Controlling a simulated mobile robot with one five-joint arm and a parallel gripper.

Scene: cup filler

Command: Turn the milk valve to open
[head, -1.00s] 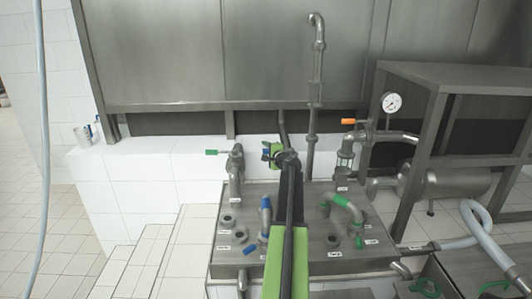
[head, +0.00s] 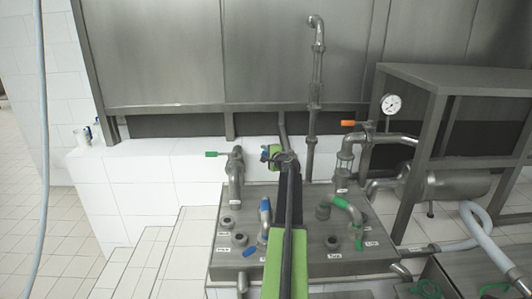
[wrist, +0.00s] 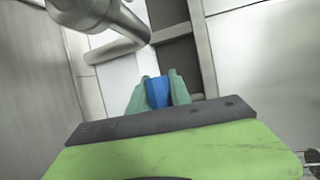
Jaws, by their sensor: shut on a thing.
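My arm reaches away from me over the metal manifold. In the head view my gripper (head: 268,153) is at its far end, in front of the white tiled wall. In the wrist view my gripper (wrist: 158,92) has its two pale green fingers shut on a blue handle (wrist: 157,92). The valve body behind that handle is mostly hidden by my gripper and arm. A valve with a green handle (head: 211,154) stands to the left, and one with an orange handle (head: 348,123) to the right. The labels are too small to read, so I cannot tell which is the milk valve.
Below is the metal manifold (head: 220,262) with several ports, a blue-ended bent pipe (head: 265,212) and a green-ended hose (head: 345,207). A tall pipe (head: 315,90) rises right of my gripper. A gauge (head: 391,104) and metal frame (head: 430,160) stand further right.

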